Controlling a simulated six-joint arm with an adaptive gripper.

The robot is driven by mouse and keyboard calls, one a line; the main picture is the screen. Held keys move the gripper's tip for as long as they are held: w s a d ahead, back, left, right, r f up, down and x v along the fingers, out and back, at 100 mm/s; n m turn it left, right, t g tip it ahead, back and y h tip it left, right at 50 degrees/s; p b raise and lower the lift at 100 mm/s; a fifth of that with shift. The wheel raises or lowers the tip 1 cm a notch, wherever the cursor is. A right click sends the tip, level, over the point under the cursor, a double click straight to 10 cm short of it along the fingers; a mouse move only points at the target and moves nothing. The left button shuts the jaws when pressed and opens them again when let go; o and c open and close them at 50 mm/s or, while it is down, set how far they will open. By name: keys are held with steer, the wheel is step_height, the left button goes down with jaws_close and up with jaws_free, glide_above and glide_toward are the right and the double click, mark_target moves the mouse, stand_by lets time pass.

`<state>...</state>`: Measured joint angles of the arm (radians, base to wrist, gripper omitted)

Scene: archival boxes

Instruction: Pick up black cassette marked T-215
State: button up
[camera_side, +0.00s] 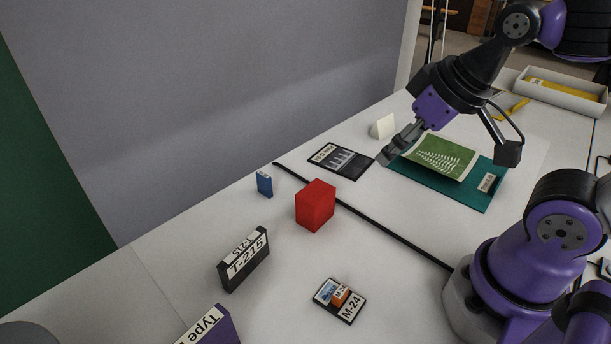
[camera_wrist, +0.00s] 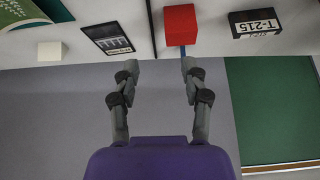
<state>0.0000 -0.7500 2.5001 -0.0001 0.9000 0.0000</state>
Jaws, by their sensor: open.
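The black cassette marked T-215 (camera_side: 245,264) stands upright on the white table, left of centre in the side view. Its white label shows on the front and top. It also shows at the upper right of the wrist view (camera_wrist: 254,22). My gripper (camera_side: 450,152) is open and empty, raised over the green fern card at the back right in the side view. It is well apart from the cassette. Its two fingers (camera_wrist: 157,68) show spread in the wrist view, with nothing between them.
A red block (camera_side: 315,205) and small blue box (camera_side: 264,184) stand behind the cassette. An M-24 card (camera_side: 340,300) lies in front right; a purple box (camera_side: 212,328) is at the near edge. A dark photo card (camera_side: 340,161), teal folder (camera_side: 470,192) and black cable (camera_side: 380,224) lie farther right.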

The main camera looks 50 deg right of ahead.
steer(key=n+g+y, duration=0.4)
steer(key=n+g, duration=0.2)
steer(key=n, duration=1.4)
glide_toward(245, 245)
steer(key=shift+x, duration=0.9)
steer(key=shift+y, duration=0.3)
steer(key=x, duration=0.5)
steer(key=shift+d, duration=0.1)
steer(key=shift+x, duration=2.9)
steer(key=shift+f, duration=0.25)
steer(key=shift+c, duration=0.4)
jaws_close()
